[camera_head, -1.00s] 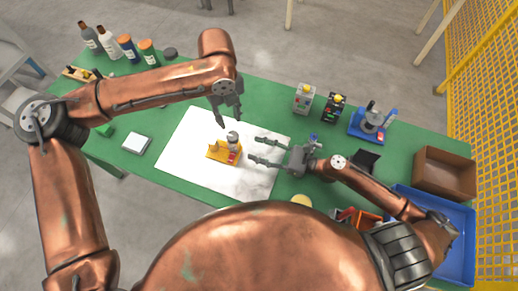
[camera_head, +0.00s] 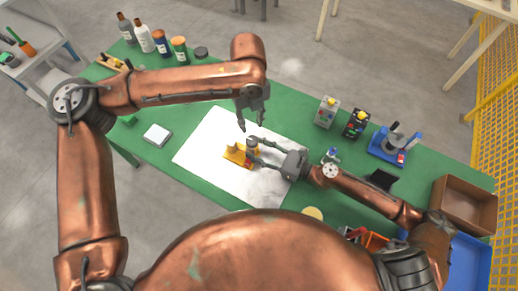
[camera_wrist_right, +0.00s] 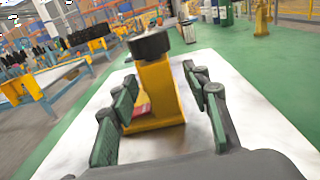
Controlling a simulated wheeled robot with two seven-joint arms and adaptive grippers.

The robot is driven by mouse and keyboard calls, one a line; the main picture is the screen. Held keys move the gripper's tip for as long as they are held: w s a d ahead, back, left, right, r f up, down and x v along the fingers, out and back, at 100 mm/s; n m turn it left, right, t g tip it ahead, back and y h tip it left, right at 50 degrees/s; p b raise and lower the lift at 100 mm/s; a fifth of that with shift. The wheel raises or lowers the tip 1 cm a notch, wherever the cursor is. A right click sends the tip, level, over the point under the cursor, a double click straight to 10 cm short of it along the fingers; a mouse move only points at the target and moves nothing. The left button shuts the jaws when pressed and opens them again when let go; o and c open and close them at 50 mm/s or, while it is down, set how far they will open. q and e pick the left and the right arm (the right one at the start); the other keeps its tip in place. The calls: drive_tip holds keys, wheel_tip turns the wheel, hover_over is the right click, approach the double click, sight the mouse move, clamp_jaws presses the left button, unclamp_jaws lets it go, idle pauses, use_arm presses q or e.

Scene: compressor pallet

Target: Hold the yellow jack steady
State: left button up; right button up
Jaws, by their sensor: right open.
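The yellow jack (camera_head: 235,155) stands on a white sheet (camera_head: 215,133) on the green bench. In the right wrist view the jack (camera_wrist_right: 158,92) has a dark round top (camera_wrist_right: 150,43) and a red patch low on its side. My right gripper (camera_head: 250,147) is open, with its fingers reaching the jack from the right. In the wrist view its fingers (camera_wrist_right: 160,98) stand on either side of the jack, with gaps visible. My left gripper (camera_head: 252,125) is above and beyond the jack, pointing down, fingers apart and empty.
Several bottles (camera_head: 144,38) stand at the back left. Two small control boxes (camera_head: 327,111) and a blue fixture (camera_head: 386,147) stand to the right. A brown box (camera_head: 468,203) and a blue tray (camera_head: 470,265) lie far right. The white sheet is otherwise clear.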

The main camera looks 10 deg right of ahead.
clamp_jaws()
idle(0.4)
